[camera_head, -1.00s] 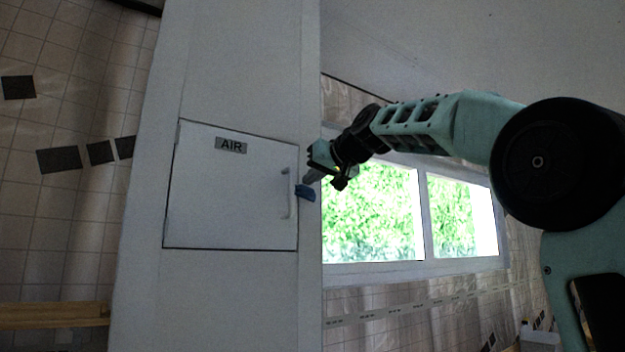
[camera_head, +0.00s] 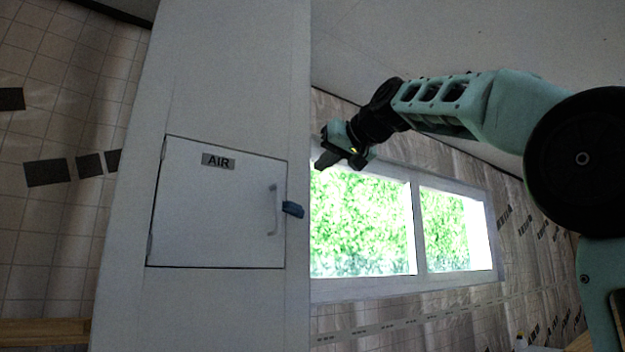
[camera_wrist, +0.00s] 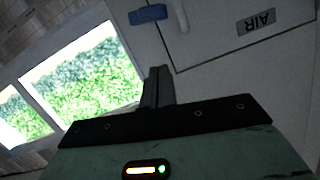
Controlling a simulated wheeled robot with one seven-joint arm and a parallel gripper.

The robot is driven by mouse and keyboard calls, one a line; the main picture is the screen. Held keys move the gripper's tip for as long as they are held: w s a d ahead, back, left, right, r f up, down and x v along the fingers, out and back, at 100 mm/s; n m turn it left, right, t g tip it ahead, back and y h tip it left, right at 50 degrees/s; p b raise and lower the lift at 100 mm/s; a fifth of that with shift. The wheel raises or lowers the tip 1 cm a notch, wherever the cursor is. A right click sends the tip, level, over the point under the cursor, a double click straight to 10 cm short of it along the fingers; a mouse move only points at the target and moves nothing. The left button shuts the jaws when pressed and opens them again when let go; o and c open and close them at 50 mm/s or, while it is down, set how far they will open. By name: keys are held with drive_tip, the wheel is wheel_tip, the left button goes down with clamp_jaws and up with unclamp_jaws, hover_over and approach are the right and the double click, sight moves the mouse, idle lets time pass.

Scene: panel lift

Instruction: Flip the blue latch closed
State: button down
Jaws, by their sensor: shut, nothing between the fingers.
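The blue latch (camera_head: 293,209) sits at the right edge of the white AIR panel door (camera_head: 215,235), about level with the door's handle (camera_head: 272,210). It lies roughly horizontal, its left end at the door's edge. The door looks flush in its frame. In the wrist view the blue latch (camera_wrist: 148,14) shows at the top, beside the door's edge. My gripper (camera_head: 322,163) is up and to the right of the latch and apart from it. In the wrist view its fingers (camera_wrist: 158,72) are together with nothing between them, and clear space separates them from the latch.
The door is set in a tall white column (camera_head: 215,90). A bright two-pane window (camera_head: 360,225) is behind and to the right of it. A tiled wall (camera_head: 60,230) is on the left, with a wooden ledge (camera_head: 40,331) at the lower left.

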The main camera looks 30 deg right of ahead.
drive_tip(key=shift+v, duration=1.05)
